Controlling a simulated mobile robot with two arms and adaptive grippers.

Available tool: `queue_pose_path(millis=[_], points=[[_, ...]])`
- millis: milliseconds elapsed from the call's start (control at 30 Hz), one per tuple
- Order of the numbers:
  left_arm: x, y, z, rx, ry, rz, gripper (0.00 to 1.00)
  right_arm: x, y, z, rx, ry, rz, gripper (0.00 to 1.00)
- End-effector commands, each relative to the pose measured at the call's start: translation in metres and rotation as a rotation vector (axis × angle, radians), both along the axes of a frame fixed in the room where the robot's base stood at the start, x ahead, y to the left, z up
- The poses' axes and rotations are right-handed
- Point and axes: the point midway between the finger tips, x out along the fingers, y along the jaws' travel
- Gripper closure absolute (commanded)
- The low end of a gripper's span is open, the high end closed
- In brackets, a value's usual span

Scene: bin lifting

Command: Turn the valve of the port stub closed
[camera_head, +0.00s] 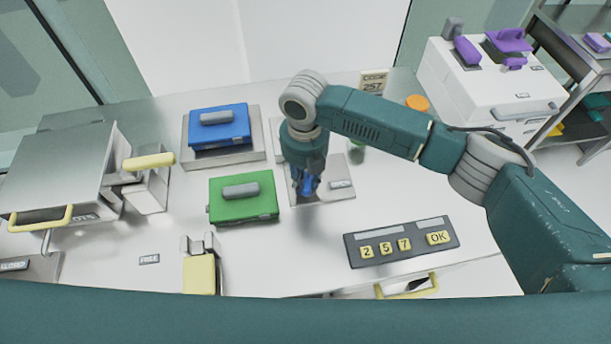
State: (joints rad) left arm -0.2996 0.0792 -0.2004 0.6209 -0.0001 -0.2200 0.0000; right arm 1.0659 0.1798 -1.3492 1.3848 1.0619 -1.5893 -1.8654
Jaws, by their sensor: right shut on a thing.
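My right gripper (307,186) points down over a grey metal plate (335,170) in the middle of the bench. It is shut on a small blue part (306,187) that shows between its fingers. This part may be the handle of the port stub's valve, but the gripper and wrist hide most of it, so I cannot tell its turn angle. A small label (341,184) sits on the plate right of the gripper; its word is too small to read surely. My left gripper is not in view.
Left of the gripper are a blue case (218,131) and a green case (244,208). A keypad (400,243) lies in front right. A metal box (60,170) with yellow handles stands far left. A white container (480,85) stands back right.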

Motion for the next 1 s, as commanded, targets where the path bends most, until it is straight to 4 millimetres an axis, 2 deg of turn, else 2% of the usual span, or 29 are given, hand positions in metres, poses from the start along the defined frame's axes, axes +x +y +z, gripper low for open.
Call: queue_pose_path(millis=[400,1000], points=[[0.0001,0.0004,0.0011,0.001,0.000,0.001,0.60,-0.0001,0.0018,0.0027,0.003,-0.005,0.269,0.98],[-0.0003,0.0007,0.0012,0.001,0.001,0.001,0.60,-0.0002,0.0019,0.0029,0.002,-0.006,0.346,0.98]])
